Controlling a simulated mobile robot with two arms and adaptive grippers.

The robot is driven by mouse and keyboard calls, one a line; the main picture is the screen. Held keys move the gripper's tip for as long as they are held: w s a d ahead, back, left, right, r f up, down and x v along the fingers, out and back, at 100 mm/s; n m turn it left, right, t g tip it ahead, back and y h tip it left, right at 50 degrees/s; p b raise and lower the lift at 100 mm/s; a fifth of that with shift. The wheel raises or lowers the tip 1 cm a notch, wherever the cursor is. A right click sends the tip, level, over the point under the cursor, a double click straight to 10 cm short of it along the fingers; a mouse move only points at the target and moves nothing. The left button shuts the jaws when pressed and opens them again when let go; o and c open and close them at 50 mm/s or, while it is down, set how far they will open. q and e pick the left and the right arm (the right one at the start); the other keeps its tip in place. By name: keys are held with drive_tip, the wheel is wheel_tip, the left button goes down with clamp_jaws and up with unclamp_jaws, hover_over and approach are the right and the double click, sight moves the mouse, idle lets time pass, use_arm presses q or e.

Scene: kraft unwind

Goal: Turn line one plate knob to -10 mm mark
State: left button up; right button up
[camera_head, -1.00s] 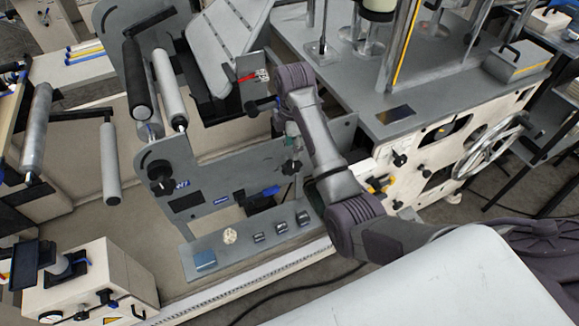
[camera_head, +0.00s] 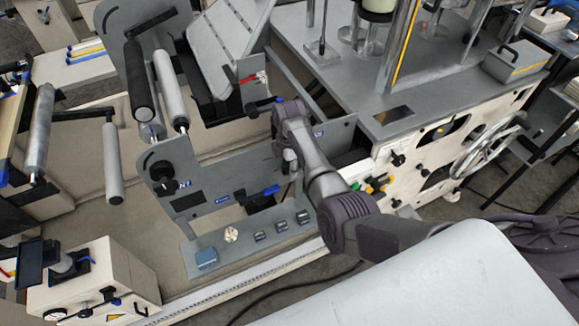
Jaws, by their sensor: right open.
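The grey side plate (camera_head: 215,180) of the unwind stand is in the middle of the head view. A black knob (camera_head: 162,171) sits at its left end, near a small blue label. A black knob with a blue handle (camera_head: 262,192) is lower on the plate. My right gripper (camera_head: 288,165) hangs below my wrist at the plate's right end. It is open, small and partly hidden by the arm. The dark knob at that end is hidden behind it now. I cannot read any millimetre scale or tell whether the gripper touches anything. My left gripper is not in view.
Rollers (camera_head: 168,88) stand upper left. A white machine front with a handwheel (camera_head: 488,142) is at right.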

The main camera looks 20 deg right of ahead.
drive_tip(key=shift+f, duration=0.45)
drive_tip(key=shift+c, duration=0.4)
clamp_jaws()
drive_tip(key=shift+h, duration=0.3)
